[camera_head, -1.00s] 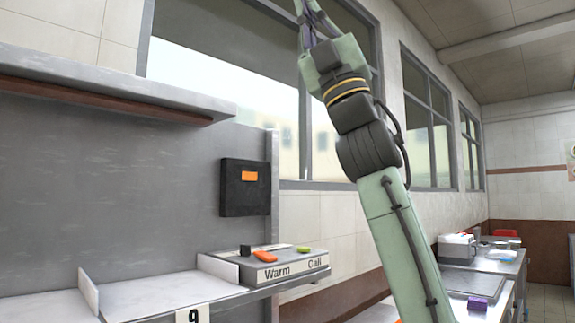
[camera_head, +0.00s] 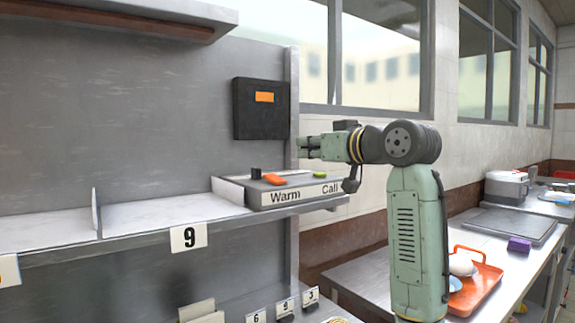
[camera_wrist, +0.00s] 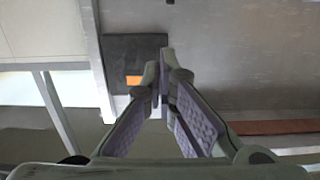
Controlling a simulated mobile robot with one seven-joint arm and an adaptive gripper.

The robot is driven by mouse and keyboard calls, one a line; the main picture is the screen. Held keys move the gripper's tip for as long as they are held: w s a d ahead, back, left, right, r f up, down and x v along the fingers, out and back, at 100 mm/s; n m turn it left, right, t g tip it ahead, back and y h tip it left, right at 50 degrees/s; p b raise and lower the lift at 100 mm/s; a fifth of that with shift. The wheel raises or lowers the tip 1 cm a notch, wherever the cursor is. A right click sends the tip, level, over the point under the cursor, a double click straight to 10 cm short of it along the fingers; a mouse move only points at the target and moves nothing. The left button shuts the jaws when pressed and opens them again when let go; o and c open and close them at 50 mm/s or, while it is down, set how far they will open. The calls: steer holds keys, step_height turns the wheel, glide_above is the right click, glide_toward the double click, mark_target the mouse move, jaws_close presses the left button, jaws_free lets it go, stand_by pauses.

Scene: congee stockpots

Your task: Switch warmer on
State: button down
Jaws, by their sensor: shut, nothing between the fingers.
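The control box (camera_head: 292,192) sits at the right end of the metal shelf, with "Warm" and "Call" on its front. An orange rocker (camera_head: 274,179) is above "Warm", with a small black block (camera_head: 255,173) beside it. A green button (camera_head: 320,175) is above "Call". My gripper (camera_head: 300,147) is above and behind the box's right part in the head view, apart from it, pointing left. In the wrist view my gripper (camera_wrist: 165,60) is shut and empty, its fingertips in front of a black wall panel (camera_wrist: 120,50). The control box is not visible there.
The black panel with an orange patch (camera_head: 262,108) hangs on the grey back wall. At right, a counter holds an orange tray (camera_head: 478,285) and a purple block (camera_head: 519,244).

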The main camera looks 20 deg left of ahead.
steer(key=shift+a, duration=0.1)
steer(key=p, duration=0.4)
glide_above(279, 179)
steer(key=shift+f, duration=0.15)
steer(key=f, duration=0.2)
steer(key=f+p, duration=0.1)
steer(key=shift+w+f, duration=0.3)
steer(key=shift+f, duration=0.4)
steer(key=shift+s, duration=0.1)
